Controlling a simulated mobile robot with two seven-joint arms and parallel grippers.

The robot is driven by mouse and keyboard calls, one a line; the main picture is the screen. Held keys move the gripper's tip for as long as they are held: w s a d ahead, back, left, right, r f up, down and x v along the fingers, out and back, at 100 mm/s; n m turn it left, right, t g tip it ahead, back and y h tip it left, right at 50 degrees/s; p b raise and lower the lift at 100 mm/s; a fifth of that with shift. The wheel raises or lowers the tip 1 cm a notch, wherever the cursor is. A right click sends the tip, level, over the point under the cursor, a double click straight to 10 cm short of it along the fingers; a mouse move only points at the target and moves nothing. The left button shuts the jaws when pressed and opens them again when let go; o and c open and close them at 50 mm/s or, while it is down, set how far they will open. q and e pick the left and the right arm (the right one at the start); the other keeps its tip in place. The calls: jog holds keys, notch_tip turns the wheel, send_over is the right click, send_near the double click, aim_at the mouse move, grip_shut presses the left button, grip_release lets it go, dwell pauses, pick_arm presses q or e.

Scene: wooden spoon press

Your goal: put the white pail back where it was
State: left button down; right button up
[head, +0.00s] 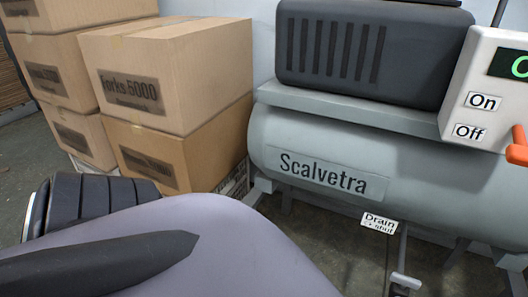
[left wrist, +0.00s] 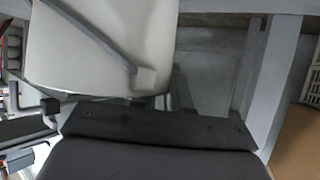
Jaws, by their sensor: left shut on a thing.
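The white pail (left wrist: 100,45) fills the upper left of the left wrist view, cut off by the top edge. A thin grey bar, which looks like its handle, runs slantwise across it to a pale lug. My left gripper (left wrist: 155,122) is the dark shape below the pail in that view. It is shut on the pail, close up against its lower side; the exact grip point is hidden. The pail does not show in the head view, where a large pale purple and black shape of my own arm covers the lower left. My right gripper is not in view.
A grey compressor tank (head: 400,165) marked Scalvetra stands at the right, with a control panel (head: 488,95) and orange lever (head: 517,150). A drain tag (head: 379,223) hangs below it. Cardboard boxes (head: 170,80) are stacked at the left. Some floor shows under the tank.

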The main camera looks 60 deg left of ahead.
pick_arm(q)
jog(key=shift+f, duration=0.1)
jog(key=c, duration=1.1)
grip_release()
jog(key=shift+f, duration=0.1)
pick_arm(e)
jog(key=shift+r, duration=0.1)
pick_arm(q)
jog(key=p+v, duration=0.2)
jog(key=v, duration=1)
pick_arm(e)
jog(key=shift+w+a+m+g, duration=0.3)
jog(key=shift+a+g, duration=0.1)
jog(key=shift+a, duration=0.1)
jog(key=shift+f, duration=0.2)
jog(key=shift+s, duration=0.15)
